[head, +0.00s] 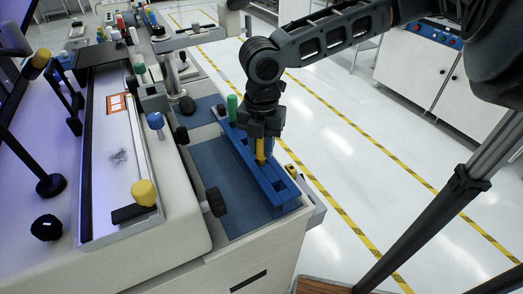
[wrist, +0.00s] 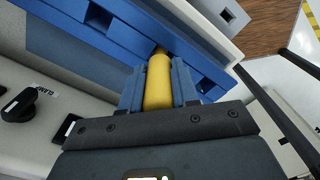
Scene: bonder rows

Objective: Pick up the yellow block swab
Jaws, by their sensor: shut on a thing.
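The yellow block swab (head: 260,149) stands in a long blue block (head: 243,160) with slots, on the blue mat at the bench's right edge. In the wrist view the yellow swab (wrist: 158,84) is a cylinder between the two blue fingers. My gripper (head: 261,138) points down over the block and is shut on the swab. The swab's lower end is at the blue block (wrist: 104,30); I cannot tell whether it is still inside its slot. A green swab (head: 232,107) stands at the block's far end.
A black knob (head: 214,201) sticks up left of the block. A tray-like machine bed (head: 105,160) with a yellow knob (head: 144,192) fills the left. The blue mat (head: 218,172) has bare room. Open floor with yellow-black tape (head: 330,205) lies to the right.

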